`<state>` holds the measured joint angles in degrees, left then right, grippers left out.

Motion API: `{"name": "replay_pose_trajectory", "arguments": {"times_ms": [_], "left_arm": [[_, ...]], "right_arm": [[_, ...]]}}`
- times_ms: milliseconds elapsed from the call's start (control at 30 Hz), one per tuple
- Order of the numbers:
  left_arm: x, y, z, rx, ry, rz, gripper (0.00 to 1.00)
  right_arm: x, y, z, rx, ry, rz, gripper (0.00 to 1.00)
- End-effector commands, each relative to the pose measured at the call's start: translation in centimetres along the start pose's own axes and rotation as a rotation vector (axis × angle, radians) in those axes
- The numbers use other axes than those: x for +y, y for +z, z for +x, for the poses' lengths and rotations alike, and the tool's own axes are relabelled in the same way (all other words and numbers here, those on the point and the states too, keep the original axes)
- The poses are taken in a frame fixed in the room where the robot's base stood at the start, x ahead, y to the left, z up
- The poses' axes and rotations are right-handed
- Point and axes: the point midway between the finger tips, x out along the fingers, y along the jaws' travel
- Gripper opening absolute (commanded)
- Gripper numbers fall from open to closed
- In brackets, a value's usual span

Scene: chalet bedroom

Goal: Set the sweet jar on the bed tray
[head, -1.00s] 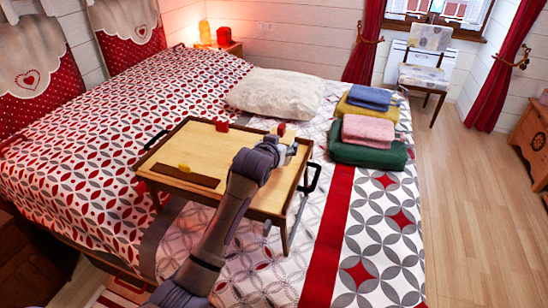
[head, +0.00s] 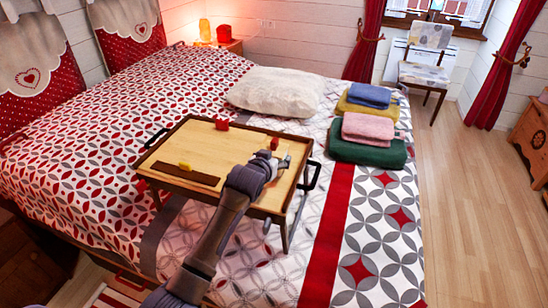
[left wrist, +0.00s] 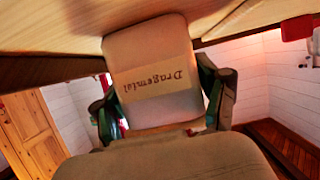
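The bed tray (head: 215,148) is a light wooden tray with a dark rim and side handles, standing on legs on the bed. My left gripper (head: 282,162) is over its right part. It is shut on the sweet jar, whose small red top (head: 274,143) shows beyond the gripper in the head view. In the left wrist view the pale jar (left wrist: 155,55), with an upside-down label, sits between the two fingers of my gripper (left wrist: 160,100). The jar's base end is at the tray surface; I cannot tell whether it touches. My right gripper is not in view.
On the tray are a red item (head: 222,124) at the back, a dark brown strip (head: 183,174) at the front left and a small yellow item (head: 184,166). A white pillow (head: 275,92) and folded towels (head: 367,145) lie behind and right. The tray's middle is clear.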

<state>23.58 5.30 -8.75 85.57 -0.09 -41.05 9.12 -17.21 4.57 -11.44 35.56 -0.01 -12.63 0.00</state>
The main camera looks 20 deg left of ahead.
Motion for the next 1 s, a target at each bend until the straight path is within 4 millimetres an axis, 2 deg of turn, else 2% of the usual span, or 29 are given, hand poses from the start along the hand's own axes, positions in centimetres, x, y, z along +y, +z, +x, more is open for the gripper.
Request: {"name": "replay_pose_trajectory", "arguments": {"times_ms": [33, 100, 433, 533, 667, 1000], "left_arm": [[0.0, 0.0, 0.0, 0.0, 0.0, 0.0, 0.86], [0.0, 0.0, 0.0, 0.0, 0.0, 0.0, 0.93], [0.0, -0.2, -0.1, 0.001, 0.0, 0.0, 0.93], [0.0, -0.2, -0.7, 0.0, 0.0, 0.0, 0.93], [0.0, -0.2, -2.6, 0.001, 0.0, 0.0, 0.93], [0.0, -0.2, -9.4, 0.0, 0.0, 0.0, 0.93]], "right_arm": [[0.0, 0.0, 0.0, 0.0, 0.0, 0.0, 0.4], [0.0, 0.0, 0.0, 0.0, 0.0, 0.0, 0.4], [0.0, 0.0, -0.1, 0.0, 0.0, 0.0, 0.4], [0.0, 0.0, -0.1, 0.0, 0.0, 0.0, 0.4], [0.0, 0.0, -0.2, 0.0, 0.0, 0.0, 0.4], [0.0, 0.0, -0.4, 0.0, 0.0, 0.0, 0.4]]}}
